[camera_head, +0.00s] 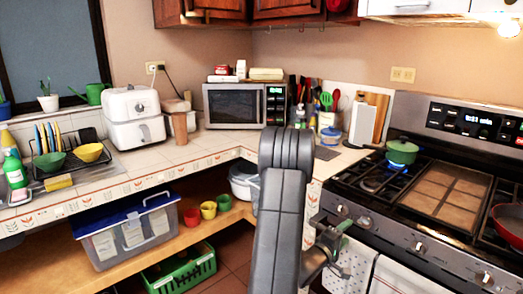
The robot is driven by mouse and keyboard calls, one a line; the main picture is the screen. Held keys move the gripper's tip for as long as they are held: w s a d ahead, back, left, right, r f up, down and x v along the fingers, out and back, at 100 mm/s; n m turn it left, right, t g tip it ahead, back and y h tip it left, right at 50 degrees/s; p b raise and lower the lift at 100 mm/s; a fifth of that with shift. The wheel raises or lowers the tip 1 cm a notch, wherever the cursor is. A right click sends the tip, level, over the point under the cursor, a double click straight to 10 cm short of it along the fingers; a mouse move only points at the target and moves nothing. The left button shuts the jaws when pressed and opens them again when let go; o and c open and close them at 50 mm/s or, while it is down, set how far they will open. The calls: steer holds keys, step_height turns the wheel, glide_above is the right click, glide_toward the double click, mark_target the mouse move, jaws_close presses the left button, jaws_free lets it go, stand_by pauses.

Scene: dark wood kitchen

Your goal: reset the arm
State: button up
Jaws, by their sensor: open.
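My dark grey arm (278,215) rises from the bottom middle of the view and is bent at the top. My gripper (328,234) shows just right of the arm, in front of the stove's left front corner. It is open and no object shows in it. Part of it is hidden behind the arm link.
The stove (400,225) stands close at the right, with a green pot (402,152) by a lit blue flame and a red pan (508,222). The tiled counter (205,148) bears a microwave (245,106). A blue-lidded bin (130,230) sits on the lower shelf.

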steer(key=x, duration=0.8)
steer(key=shift+p, duration=0.3)
steer(key=shift+a, duration=0.1)
